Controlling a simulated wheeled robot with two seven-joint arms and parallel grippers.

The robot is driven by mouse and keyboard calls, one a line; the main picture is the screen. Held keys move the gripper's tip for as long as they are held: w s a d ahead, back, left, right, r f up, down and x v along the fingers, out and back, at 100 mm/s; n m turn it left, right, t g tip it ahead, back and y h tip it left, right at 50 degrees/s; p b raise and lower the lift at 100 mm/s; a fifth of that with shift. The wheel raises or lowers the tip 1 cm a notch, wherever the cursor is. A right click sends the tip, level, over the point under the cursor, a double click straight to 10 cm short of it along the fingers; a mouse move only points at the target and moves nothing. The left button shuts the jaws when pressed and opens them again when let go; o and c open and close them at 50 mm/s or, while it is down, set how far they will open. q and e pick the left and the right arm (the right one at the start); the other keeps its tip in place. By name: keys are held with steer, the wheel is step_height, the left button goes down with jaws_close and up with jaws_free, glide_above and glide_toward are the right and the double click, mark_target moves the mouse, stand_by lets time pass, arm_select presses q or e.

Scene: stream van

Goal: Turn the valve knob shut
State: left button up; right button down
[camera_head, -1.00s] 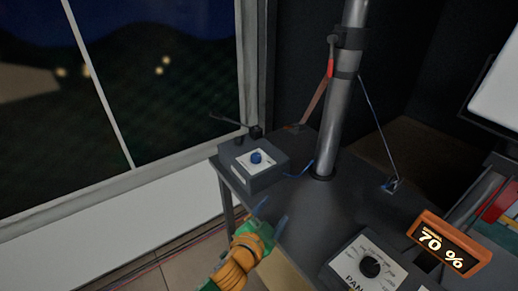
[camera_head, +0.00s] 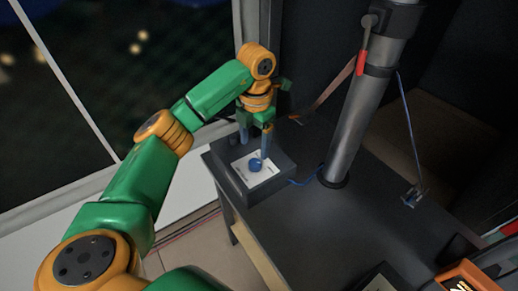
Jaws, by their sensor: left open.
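The valve knob (camera_head: 255,165) is a small round blue knob on a white plate, on top of a dark grey box (camera_head: 233,192). The box stands at the left back corner of the dark table. My left gripper (camera_head: 255,146) points down over the box, with its two fingers apart and nothing between them. Its fingertips are close to the knob, at its upper side in the picture. Whether a finger touches the knob cannot be told. My right gripper is not in view.
A thick metal pole (camera_head: 358,125) rises from the table (camera_head: 310,225) to the right of the box. A blue cable runs from the box toward the pole. A window (camera_head: 70,110) is at the left. The table front is mostly clear.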

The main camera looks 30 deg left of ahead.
mark_target(255, 163)
arm_select(q)
step_height(255, 163, down, 6)
steer(key=shift+f+p, duration=0.25)
steer(key=shift+p, duration=0.25)
steer(key=shift+s+d+r, duration=0.1)
steer(key=c, duration=0.3)
jaws_close()
